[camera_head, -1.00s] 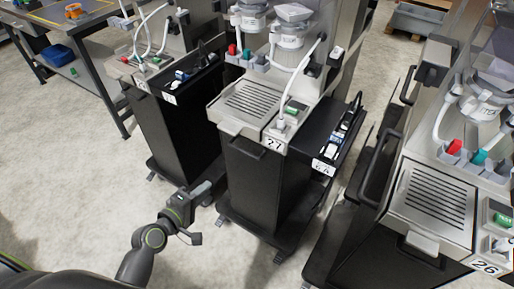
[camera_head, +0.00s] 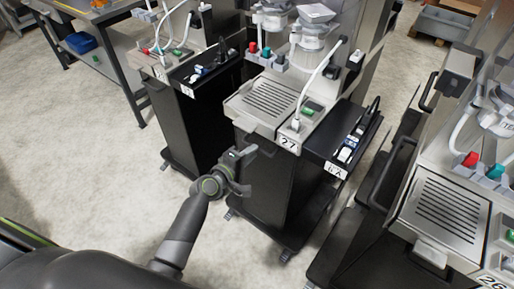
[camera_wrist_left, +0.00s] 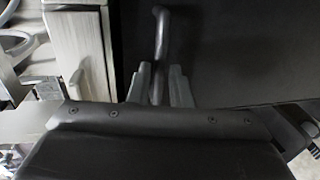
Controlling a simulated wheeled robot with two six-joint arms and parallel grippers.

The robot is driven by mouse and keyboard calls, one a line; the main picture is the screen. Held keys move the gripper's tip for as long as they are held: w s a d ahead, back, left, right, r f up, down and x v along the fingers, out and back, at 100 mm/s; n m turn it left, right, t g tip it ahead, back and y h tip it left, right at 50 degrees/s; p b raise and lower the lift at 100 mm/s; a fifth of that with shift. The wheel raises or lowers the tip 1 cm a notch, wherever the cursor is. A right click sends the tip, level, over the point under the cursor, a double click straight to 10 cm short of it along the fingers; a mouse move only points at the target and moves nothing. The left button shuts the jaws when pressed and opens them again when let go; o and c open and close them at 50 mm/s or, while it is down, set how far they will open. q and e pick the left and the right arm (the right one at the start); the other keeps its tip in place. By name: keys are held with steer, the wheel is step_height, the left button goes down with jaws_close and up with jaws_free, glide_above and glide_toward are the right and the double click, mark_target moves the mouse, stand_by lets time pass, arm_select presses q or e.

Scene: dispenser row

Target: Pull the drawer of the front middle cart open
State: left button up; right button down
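The front middle cart (camera_head: 266,192) is the black one labelled 27. Its drawer front is dark, with a bar handle (camera_head: 262,142) below the drip tray. My left gripper (camera_head: 240,160) is at this handle and partly covers the cart's front. In the left wrist view the handle (camera_wrist_left: 162,30) runs upright between the two fingers of my left gripper (camera_wrist_left: 160,82). The fingers look apart, one on each side of the bar, with a narrow gap at the right finger. The drawer looks shut. My right gripper is not in view.
Another black cart (camera_head: 190,128) stands to the left, and a cart with a grilled tray (camera_head: 443,212) stands close on the right. Bare floor (camera_head: 90,150) lies to the left.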

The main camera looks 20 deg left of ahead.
arm_select(q)
steer(key=shift+x, duration=1.85)
steer(key=shift+c, duration=0.4)
jaws_close()
